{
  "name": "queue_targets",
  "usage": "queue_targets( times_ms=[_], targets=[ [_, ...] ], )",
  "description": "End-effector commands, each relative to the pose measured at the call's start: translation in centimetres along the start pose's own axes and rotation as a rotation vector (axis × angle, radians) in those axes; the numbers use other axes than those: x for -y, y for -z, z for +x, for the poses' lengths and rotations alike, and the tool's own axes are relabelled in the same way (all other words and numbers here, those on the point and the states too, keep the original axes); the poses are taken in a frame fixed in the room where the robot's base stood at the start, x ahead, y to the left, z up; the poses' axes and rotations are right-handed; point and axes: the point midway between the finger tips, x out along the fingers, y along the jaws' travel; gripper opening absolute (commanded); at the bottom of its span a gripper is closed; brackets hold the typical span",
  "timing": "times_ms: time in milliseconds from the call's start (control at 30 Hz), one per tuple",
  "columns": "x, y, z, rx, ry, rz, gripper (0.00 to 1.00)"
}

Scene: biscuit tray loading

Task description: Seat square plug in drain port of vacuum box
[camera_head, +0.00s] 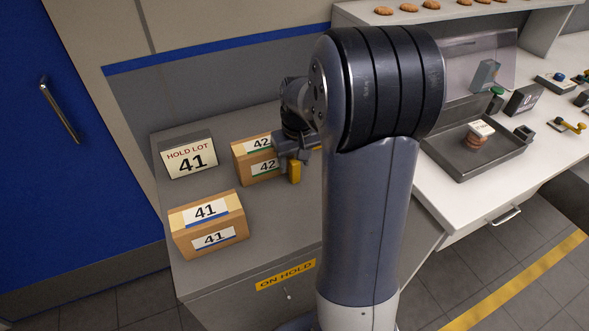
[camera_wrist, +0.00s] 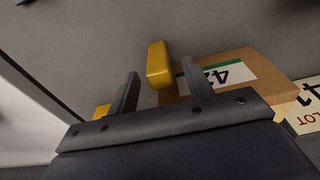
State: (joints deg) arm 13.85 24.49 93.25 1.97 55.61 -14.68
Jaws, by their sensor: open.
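My gripper (camera_wrist: 158,85) is open, with two dark fingers apart, above the grey cabinet top at the 42 box (camera_head: 255,160). Yellow blocks show beside the fingers in the wrist view (camera_wrist: 158,65); one shows under the gripper in the head view (camera_head: 294,172). I cannot tell if they belong to the gripper. A dark, low-walled box (camera_head: 458,168) with a raised clear panel (camera_head: 462,62) stands on the white bench and may be the vacuum box. Its drain port is not discernible. Small fittings nearby include a dark block (camera_head: 523,133); I cannot identify the square plug.
A 41 box (camera_head: 208,224) and a HOLD LOT 41 sign (camera_head: 188,157) stand on the cabinet. A yellow-handled fitting (camera_head: 570,127) lies on the bench. A shelf (camera_head: 450,14) holds several biscuits. The cabinet's front right is partly hidden by my arm.

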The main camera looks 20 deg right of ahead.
Motion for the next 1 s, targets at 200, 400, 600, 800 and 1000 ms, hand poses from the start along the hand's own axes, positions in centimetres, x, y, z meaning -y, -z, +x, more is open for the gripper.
queue_targets(
  times_ms=[200, 400, 600, 800, 1000],
  targets=[
    [0.02, 0.02, 0.79, -0.001, 0.000, 0.000, 0.48],
    [0.02, 0.02, 0.76, -0.001, 0.000, 0.000, 0.41],
    [0.01, 0.01, 0.74, -0.001, 0.000, 0.000, 0.24],
    [0.01, 0.02, 0.73, -0.001, 0.000, 0.000, 0.08],
    [0.01, 0.02, 0.72, -0.001, 0.000, 0.000, 0.00]
  ],
)
